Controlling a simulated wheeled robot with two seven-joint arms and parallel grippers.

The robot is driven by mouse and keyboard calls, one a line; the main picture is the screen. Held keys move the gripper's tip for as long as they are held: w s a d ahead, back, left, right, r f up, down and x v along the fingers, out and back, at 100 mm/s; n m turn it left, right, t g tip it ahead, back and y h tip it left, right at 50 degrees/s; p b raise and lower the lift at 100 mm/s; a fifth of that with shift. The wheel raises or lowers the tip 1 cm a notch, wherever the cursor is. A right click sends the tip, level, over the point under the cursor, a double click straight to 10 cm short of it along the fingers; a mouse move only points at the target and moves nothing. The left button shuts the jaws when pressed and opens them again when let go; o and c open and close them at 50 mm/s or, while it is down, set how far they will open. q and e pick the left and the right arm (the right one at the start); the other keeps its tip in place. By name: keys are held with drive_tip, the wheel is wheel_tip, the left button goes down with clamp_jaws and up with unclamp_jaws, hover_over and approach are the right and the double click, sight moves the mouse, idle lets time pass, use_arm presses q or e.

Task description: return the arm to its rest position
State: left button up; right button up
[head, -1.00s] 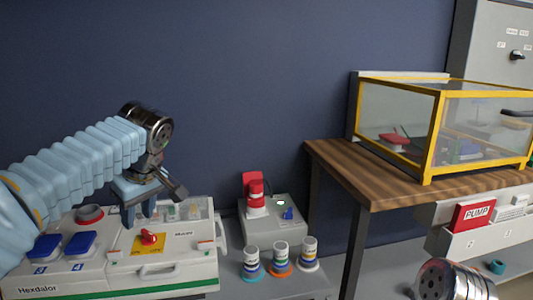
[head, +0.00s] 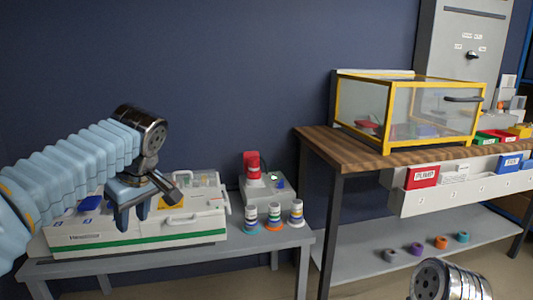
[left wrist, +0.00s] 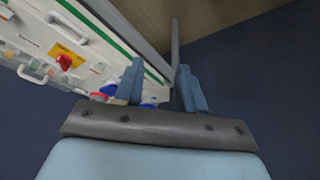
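My left gripper (head: 133,215) hangs in front of the white socket box (head: 190,226) in the head view, fingers pointing down. Its two fingers stand apart with nothing visible between them. In the left wrist view the left gripper (left wrist: 160,88) also shows its fingers spread and empty, with the white box (left wrist: 40,45) at the upper left. My left arm comes in from the left in pale blue sleeves. Part of my right arm shows at the bottom right of the head view; its gripper is out of the picture.
A grey bench (head: 262,243) carries the box, a red-topped device (head: 252,168) and three banded cylinders. To the right stands a wooden table (head: 345,146) with a yellow-framed clear case (head: 385,132). Coloured rings lie on the lower shelf (head: 350,262).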

use_arm(q)
drive_tip(key=w+d+f+m+h, duration=0.1)
drive_tip(key=w+d+f+m, duration=0.15)
drive_tip(key=f, duration=0.45)
drive_tip(key=w+d+f+m+h, duration=0.1)
drive_tip(key=w+d+f+m, duration=0.15)
drive_tip(key=f, duration=0.55)
drive_tip(key=s+d+f+m+g+h, duration=0.1)
drive_tip(key=s+d+f+m+h, duration=0.2)
drive_tip(key=f, duration=0.8)
drive_tip(key=s+d+f+m+g+h, duration=0.15)
drive_tip(key=d+f, duration=0.25)
drive_tip(key=f, duration=0.8)
drive_tip(key=s+d+f, duration=0.2)
drive_tip(key=s+f, duration=0.6)
drive_tip(key=s, duration=0.2)
drive_tip(key=s+d+f+t+h, duration=0.1)
drive_tip(key=s+d+f, duration=0.1)
drive_tip(key=s+f, duration=0.6)
drive_tip(key=shift+s, duration=1.05)
drive_tip(key=shift+d+f+m+h, duration=0.1)
drive_tip(key=shift+m+h, duration=0.15)
